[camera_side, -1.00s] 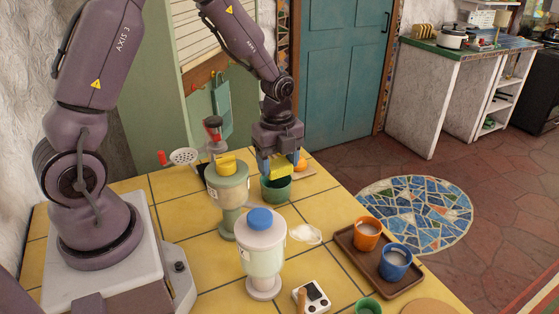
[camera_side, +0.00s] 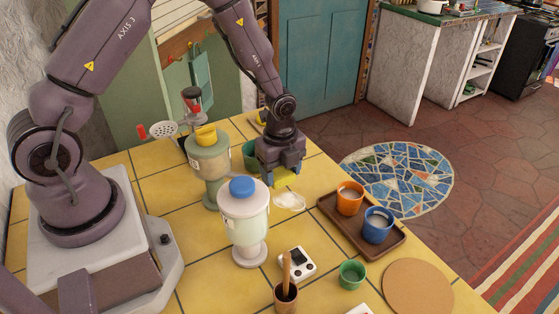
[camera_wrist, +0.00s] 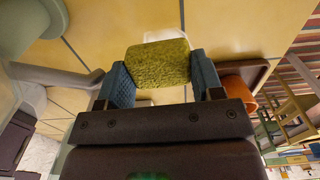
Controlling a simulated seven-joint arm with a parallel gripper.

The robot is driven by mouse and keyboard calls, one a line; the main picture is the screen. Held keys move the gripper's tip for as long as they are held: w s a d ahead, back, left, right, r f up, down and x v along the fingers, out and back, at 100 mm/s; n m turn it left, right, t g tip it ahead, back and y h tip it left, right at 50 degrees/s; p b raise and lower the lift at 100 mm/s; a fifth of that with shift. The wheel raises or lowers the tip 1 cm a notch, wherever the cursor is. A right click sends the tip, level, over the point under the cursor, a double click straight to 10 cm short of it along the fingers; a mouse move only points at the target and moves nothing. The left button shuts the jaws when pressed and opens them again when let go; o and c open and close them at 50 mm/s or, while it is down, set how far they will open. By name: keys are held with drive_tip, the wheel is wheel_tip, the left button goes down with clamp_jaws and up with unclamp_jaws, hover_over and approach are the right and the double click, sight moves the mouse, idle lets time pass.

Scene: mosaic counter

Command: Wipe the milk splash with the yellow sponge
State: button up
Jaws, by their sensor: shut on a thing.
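My gripper (camera_side: 285,178) is low over the counter, shut on the yellow sponge (camera_side: 288,179). The wrist view shows the sponge's fuzzy yellow-green face (camera_wrist: 161,63) between the two blue finger pads. The milk splash (camera_side: 290,201), a flat white patch on the yellow tiles, lies just in front of the gripper in the side view. The sponge appears close to the far edge of the splash; I cannot tell whether it touches the tiles.
A wooden tray (camera_side: 333,213) with an orange mug (camera_side: 350,198) and a blue mug (camera_side: 377,225) is right of the splash. A blue-topped dispenser (camera_side: 244,222) stands left, a yellow-topped one (camera_side: 208,168) behind. A green pot (camera_side: 249,155) is beside the gripper.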

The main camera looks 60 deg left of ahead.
sight(283, 194)
drive_tip(key=shift+f, duration=2)
drive_tip(key=shift+d+f, duration=0.25)
drive_tip(key=shift+f, duration=0.15)
drive_tip(key=shift+d, duration=3.4)
drive_tip(key=shift+a, duration=3.7)
drive_tip(key=shift+w, duration=0.3)
drive_tip(key=shift+w+d, duration=0.15)
drive_tip(key=shift+d, duration=3.6)
drive_tip(key=shift+a, duration=3.8)
drive_tip(key=shift+r, duration=4.05)
